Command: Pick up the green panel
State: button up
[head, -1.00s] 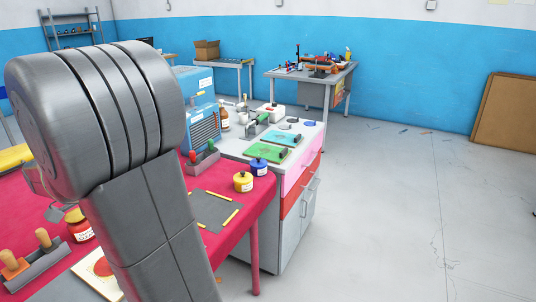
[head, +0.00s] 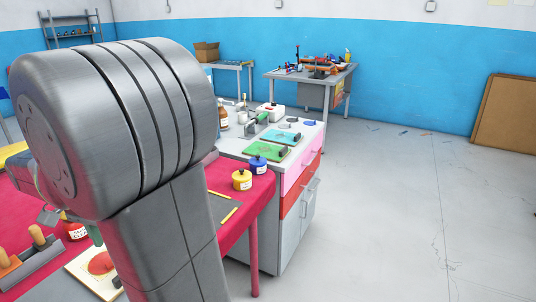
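The green panel (head: 264,150) lies flat on the white top of a cabinet, near its front edge, with a small dark piece at its right end. A cyan panel (head: 284,137) lies just behind it. My arm fills the left of the view and covers much of the red table. My gripper cannot be made out; the arm's large grey links hide that area. Nothing is seen touching the green panel.
A yellow pot (head: 242,180) and a blue pot (head: 259,165) stand on the red table (head: 262,200) in front of the cabinet. Bottles and a clamp-like tool are behind the panels. A red jar (head: 76,230) stands at left. Open floor lies right.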

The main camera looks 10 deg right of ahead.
aim_at(273, 152)
jog(key=i+l+z, duration=0.15)
jog(key=i+l, duration=0.3)
jog(key=i+l+z, duration=0.15)
jog(key=i+l, duration=0.35)
jog(key=i+l+z, duration=0.15)
jog(key=i+l, duration=0.3)
jog(key=i+l+z, duration=0.15)
jog(key=i+l, duration=0.15)
jog(key=i, duration=0.3)
